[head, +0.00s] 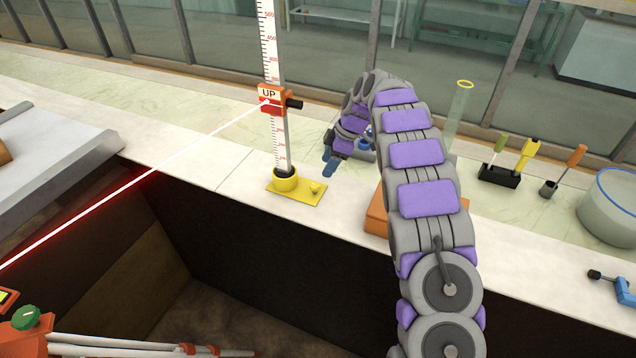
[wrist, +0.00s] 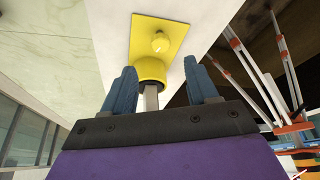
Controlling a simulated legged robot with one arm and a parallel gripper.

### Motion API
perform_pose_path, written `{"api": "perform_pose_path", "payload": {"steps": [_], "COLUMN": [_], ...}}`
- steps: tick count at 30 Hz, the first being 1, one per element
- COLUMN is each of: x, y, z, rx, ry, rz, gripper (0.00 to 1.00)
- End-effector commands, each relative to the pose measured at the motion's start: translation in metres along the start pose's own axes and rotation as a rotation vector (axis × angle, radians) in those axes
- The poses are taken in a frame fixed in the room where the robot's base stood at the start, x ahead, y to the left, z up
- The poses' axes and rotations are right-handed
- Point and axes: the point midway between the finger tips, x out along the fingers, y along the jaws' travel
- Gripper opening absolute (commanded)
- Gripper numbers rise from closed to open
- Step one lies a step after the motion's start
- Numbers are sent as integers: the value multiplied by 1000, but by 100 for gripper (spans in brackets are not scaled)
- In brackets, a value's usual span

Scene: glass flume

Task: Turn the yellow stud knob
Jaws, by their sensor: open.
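The yellow stud knob (head: 315,187) sits on a yellow base plate (head: 300,198) on the white ledge. In the wrist view the knob (wrist: 160,42) shows beyond the yellow collar (wrist: 150,70) that holds the staff foot. The graduated staff (head: 282,145) stands upright in this collar, with an orange "UP" block (head: 272,100) partway up. My gripper (head: 328,162) is right of the staff, above the ledge. In the wrist view its blue fingers (wrist: 160,82) are open, apart from the knob, with the collar and staff foot appearing between them.
A red laser line (head: 135,185) runs from the lower left to the orange block. A dark pit (head: 230,240) lies in front of the ledge. A glass tube (head: 460,110), tool holder (head: 498,174) and round tank (head: 610,205) stand to the right. An orange box (head: 376,212) is beside my arm.

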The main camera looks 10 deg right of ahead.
Motion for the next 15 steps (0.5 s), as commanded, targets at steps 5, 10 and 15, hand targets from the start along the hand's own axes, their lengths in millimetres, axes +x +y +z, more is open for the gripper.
{"api": "perform_pose_path", "payload": {"steps": [5,10,15], "x": [38,64,79], "y": [-1,0,0], "z": [2,1,0], "rx": [1,1,0], "ry": [-2,0,-1], "rz": [-4,0,1], "gripper": [58,58,58]}}
